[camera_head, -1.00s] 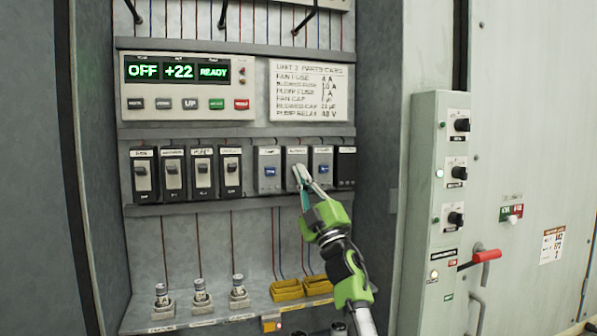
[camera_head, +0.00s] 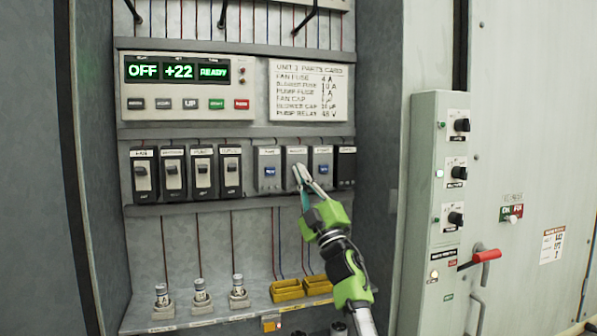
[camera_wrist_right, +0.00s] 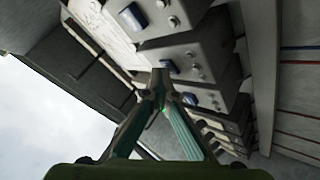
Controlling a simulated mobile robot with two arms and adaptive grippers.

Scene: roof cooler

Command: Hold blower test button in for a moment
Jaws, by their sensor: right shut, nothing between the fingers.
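A row of grey relay modules with blue buttons sits on the right of the middle rail. The middle grey module (camera_head: 291,158) has a blurred label that seems to read blower. Its button is hidden in the head view behind the fingertips of my right gripper (camera_head: 302,172). In the right wrist view, the shut, empty fingertips (camera_wrist_right: 161,76) are right by the middle blue button (camera_wrist_right: 171,66). I cannot tell whether they touch it or whether it is pressed in. Blue buttons show on the left module (camera_head: 269,171) and the right module (camera_head: 323,170). My left gripper is not in view.
Several black breakers (camera_head: 173,173) stand left of the modules. The display panel (camera_head: 185,87) above reads OFF, +22, READY. A switch box (camera_head: 428,205) and a red handle (camera_head: 486,256) stick out at right.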

